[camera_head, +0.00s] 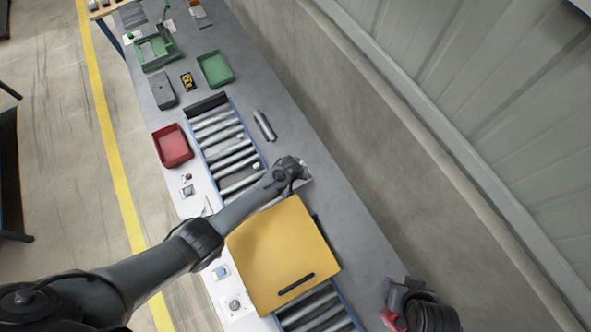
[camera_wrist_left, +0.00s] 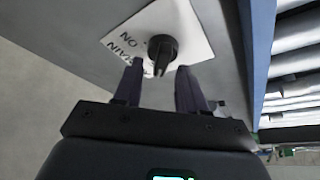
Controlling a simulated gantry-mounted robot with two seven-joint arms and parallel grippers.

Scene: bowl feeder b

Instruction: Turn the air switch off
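In the left wrist view a black rotary air switch (camera_wrist_left: 163,50) sits on a white plate (camera_wrist_left: 190,22). The plate carries the letters ON and more lettering partly covered by a finger. The knob's handle points toward the gripper. My left gripper (camera_wrist_left: 159,70) is open, with one finger on each side of the handle's tip in the picture. I see no clear contact, and cannot tell the depth between them. My right gripper is not in view.
A yellow box (camera_head: 280,250) with a black handle covers part of the roller conveyor (camera_head: 228,150), close to my left arm. A red bin (camera_head: 172,147), a green bin (camera_head: 215,68) and a grey cylinder (camera_head: 264,125) lie around it. A red-and-black device (camera_head: 420,308) stands at bottom right.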

